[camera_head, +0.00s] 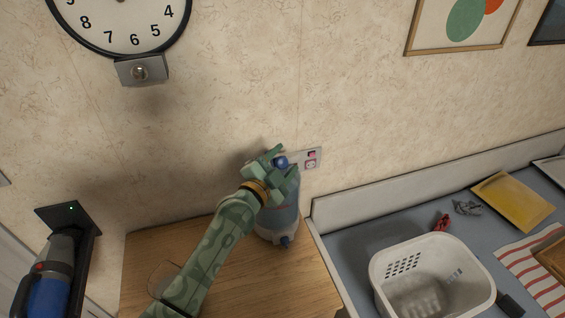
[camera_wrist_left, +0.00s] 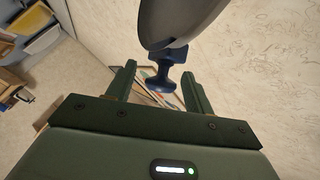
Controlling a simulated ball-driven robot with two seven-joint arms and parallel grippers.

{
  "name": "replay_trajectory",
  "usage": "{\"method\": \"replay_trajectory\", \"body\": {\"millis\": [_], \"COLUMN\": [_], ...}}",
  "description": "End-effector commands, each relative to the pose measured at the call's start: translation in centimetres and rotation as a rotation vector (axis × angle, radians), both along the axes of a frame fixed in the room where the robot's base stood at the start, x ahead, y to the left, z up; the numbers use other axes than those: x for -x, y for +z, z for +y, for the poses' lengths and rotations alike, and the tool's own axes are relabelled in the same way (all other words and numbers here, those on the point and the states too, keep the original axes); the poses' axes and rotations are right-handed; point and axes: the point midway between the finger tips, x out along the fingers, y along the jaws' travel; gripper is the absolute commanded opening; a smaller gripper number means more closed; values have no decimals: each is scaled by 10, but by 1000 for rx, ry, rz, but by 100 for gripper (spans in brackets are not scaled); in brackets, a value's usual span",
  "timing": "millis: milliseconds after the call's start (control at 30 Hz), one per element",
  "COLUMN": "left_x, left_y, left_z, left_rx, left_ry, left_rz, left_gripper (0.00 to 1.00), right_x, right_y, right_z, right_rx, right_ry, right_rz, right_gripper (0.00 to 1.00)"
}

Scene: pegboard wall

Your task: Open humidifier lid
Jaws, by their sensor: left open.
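The humidifier (camera_head: 283,212) is a grey-blue, rounded vessel standing upright on the wooden table against the wall. A dark blue spout (camera_head: 285,241) sticks out low on its front. Its lid carries a blue knob (camera_head: 281,162). In the left wrist view the grey lid (camera_wrist_left: 175,20) is at the top, with the blue knob (camera_wrist_left: 165,76) pointing down from it. My left gripper (camera_head: 278,165) is open at the top of the humidifier, with its fingers on either side of the knob. Gaps show between knob and fingers. The gripper hides part of the lid. My right gripper is not in view.
The wooden table (camera_head: 232,285) is mostly clear, with a glass-like object (camera_head: 161,280) beneath my arm. A wall socket (camera_head: 311,159) is right behind the humidifier. A white basket (camera_head: 434,254) sits on the lower-right counter. A blue device (camera_head: 50,285) hangs at left.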

Motion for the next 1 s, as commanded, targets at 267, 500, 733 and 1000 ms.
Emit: {"method": "replay_trajectory", "body": {"millis": [267,500,733,1000], "left_x": [0,-2,-14,-42], "left_y": [0,5,27,50], "left_z": [0,1,6,18], "left_rx": [0,5,40,115], "left_ry": [0,1,0,1], "left_rz": [0,14,102,285], "left_gripper": [0,0,0,0], "right_x": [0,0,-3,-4], "right_y": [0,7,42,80], "right_z": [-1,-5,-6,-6], "right_rx": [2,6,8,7], "right_ry": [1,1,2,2], "right_rz": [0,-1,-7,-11], "right_gripper": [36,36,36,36]}}
